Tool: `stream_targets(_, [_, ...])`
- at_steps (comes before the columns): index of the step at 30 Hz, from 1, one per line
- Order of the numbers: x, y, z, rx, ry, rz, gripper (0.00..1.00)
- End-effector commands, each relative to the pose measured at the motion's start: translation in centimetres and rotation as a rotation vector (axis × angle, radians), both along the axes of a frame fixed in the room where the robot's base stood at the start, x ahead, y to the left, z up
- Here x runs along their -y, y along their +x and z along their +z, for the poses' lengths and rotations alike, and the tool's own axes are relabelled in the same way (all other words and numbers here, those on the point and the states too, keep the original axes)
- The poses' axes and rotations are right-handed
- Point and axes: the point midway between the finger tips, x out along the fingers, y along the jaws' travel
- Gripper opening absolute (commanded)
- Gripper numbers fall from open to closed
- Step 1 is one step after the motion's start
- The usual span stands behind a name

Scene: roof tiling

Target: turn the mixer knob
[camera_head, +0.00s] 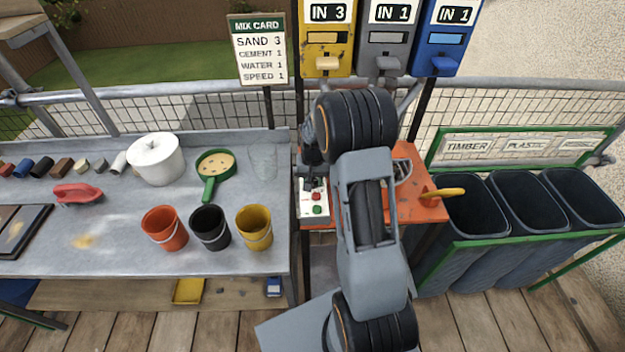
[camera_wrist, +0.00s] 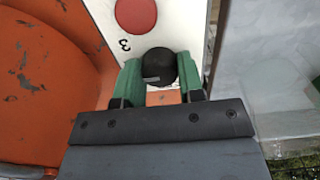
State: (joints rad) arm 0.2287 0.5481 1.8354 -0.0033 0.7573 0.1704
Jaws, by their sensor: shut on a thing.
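The mixer knob (camera_wrist: 158,66) is a round black knob with a small pale mark, on a white control panel (camera_wrist: 108,22). My gripper (camera_wrist: 158,80) has its green fingertips on either side of the knob and is shut on it. A "3" is printed on the panel beside the knob, and a red button (camera_wrist: 135,14) is near it. There my arm hides much of the mixer, and the knob cannot be made out.
The mix card (camera_head: 259,50) reads sand 3, cement 1, water 1, speed 1. Yellow, grey and blue dispensers (camera_head: 388,40) hang above the mixer. A grey workbench (camera_head: 110,245) with buckets (camera_head: 210,228) is at left. Dark bins (camera_head: 480,215) are at right.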

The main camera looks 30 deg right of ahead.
Motion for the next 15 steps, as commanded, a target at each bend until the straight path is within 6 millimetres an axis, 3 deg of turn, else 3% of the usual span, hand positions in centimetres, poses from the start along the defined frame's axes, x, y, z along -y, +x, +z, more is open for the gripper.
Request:
stream_targets(8, [-0.03,0.04,-0.04,0.0,0.003,0.056,0.12])
stream_targets(15, [0.01,0.05,-0.11,0.001,0.003,0.224,0.12])
